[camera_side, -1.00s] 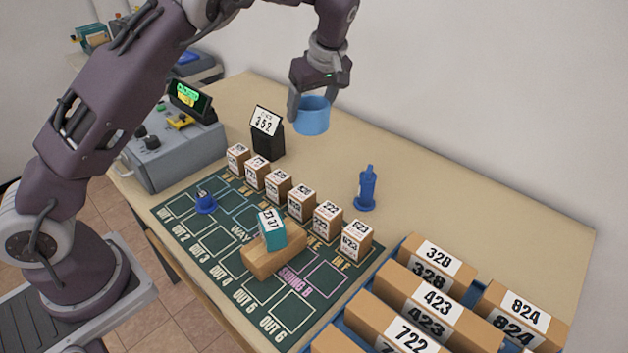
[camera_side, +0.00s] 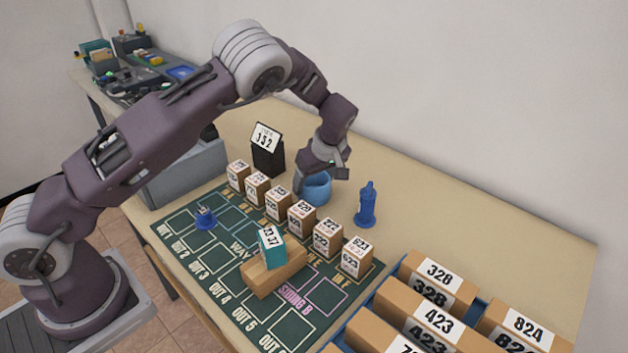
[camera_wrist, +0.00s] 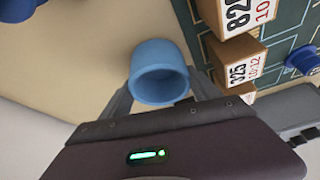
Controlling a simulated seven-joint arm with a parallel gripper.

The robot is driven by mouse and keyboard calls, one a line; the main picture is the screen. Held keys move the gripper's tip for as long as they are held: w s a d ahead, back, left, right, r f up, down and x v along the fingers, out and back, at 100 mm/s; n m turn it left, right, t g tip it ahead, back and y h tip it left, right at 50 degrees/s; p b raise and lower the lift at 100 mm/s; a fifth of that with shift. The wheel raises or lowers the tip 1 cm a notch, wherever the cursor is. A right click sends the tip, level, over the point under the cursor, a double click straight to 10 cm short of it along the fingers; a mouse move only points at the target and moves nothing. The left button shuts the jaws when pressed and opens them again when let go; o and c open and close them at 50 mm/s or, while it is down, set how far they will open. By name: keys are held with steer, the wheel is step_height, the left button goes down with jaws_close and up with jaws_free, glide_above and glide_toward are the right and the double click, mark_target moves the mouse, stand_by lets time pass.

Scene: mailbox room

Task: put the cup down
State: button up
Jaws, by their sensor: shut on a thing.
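The blue cup (camera_side: 317,188) is between the fingers of my gripper (camera_side: 318,180), low over the bare tabletop behind the row of numbered boxes. In the wrist view the cup (camera_wrist: 160,72) shows its open mouth toward the camera, with the fingers of my gripper (camera_wrist: 160,95) on either side of it. My gripper is shut on the cup. The side view does not clearly show whether the cup's bottom touches the table (camera_side: 420,215).
Several small numbered boxes (camera_side: 301,218) stand in a row close in front of the cup. A blue bottle-shaped piece (camera_side: 366,206) stands to its right. A black number stand (camera_side: 267,150) is to its left. The table's right back is bare.

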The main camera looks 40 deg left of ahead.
steer(key=o, duration=1.3)
steer(key=shift+f, duration=0.1)
steer(key=v, duration=1.2)
steer(key=shift+r, duration=0.25)
steer(key=s+r+m+t+h, duration=0.2)
steer(key=s+r+m+h, duration=0.4)
steer(key=s+r, duration=1.05)
steer(key=s+m, duration=0.3)
steer(key=s, duration=0.3)
steer(key=s+f+m+t+y, duration=0.1)
steer(key=s+m, duration=0.2)
steer(key=s, duration=0.3)
steer(key=s+d+f+m+t, duration=0.1)
steer(key=s+m, duration=0.2)
steer(key=s, duration=0.3)
steer(key=shift+s+d+f+y, duration=0.1)
steer(key=shift+f+y, duration=0.15)
steer(key=shift+y, duration=0.05)
